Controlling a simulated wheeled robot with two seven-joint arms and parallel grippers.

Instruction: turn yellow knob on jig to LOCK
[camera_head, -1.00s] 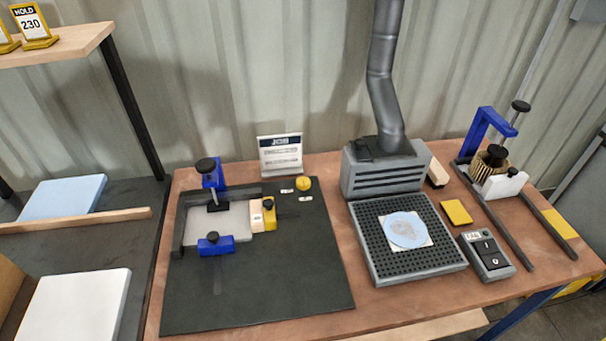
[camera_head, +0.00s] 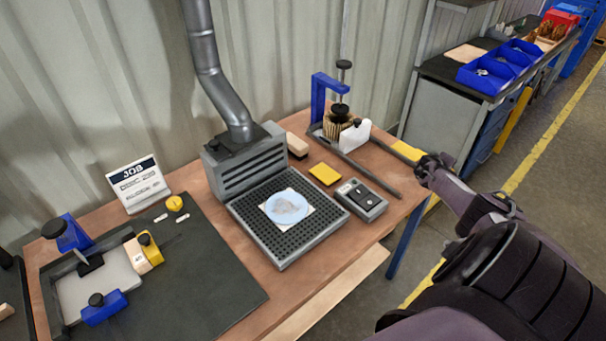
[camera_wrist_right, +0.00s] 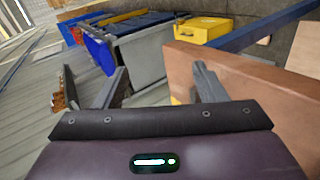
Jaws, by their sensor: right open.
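The yellow knob (camera_head: 174,203) sits at the back of the dark jig plate (camera_head: 215,290), with two small white labels beside it. Their lettering is too small to read. The jig also carries blue clamps (camera_head: 104,308) and a yellow block with a black knob (camera_head: 143,251) around a pale sheet (camera_head: 90,287). My right gripper (camera_head: 425,165) is off the bench's right end, far from the knob. In the right wrist view its fingers (camera_wrist_right: 158,80) are apart with nothing between them. My left gripper is not in view.
A perforated grey extractor box (camera_head: 290,245) with a round pale disc stands mid-bench. A job card (camera_head: 138,184) stands behind the jig. The jig plate's front is clear.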

